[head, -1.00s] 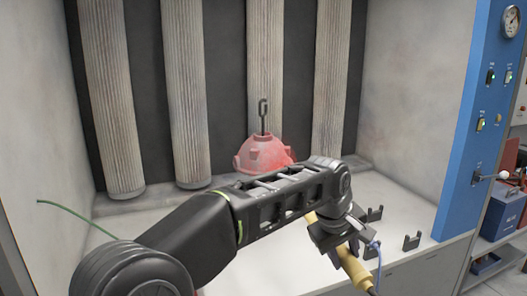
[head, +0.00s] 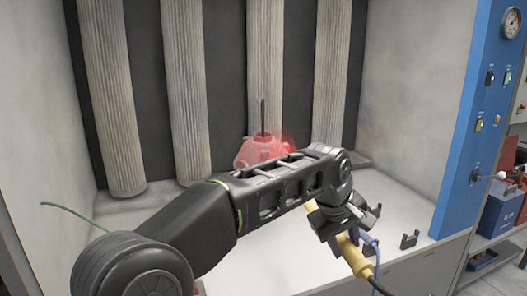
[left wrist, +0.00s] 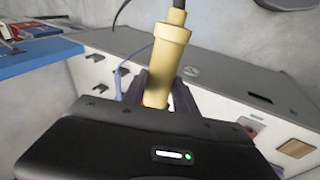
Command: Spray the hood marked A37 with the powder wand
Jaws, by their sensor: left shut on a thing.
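My left gripper (head: 345,222) is shut on the yellow powder wand (head: 354,260) at the right of the booth. The wand's handle also shows in the left wrist view (left wrist: 165,55), between the fingers; a dark cable trails from its end. The wand's tip is hidden behind my arm. A red domed hood (head: 252,152) hangs from a dark hook (head: 262,115) behind my left forearm, which covers its lower part. A reddish powder haze lies over the hood's right side. No marking on the hood is readable. My right gripper is not in view.
Ribbed filter columns (head: 183,90) line the booth's back wall. A blue control panel (head: 485,100) with a gauge is at the right. A green cord (head: 75,216) shows at the left.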

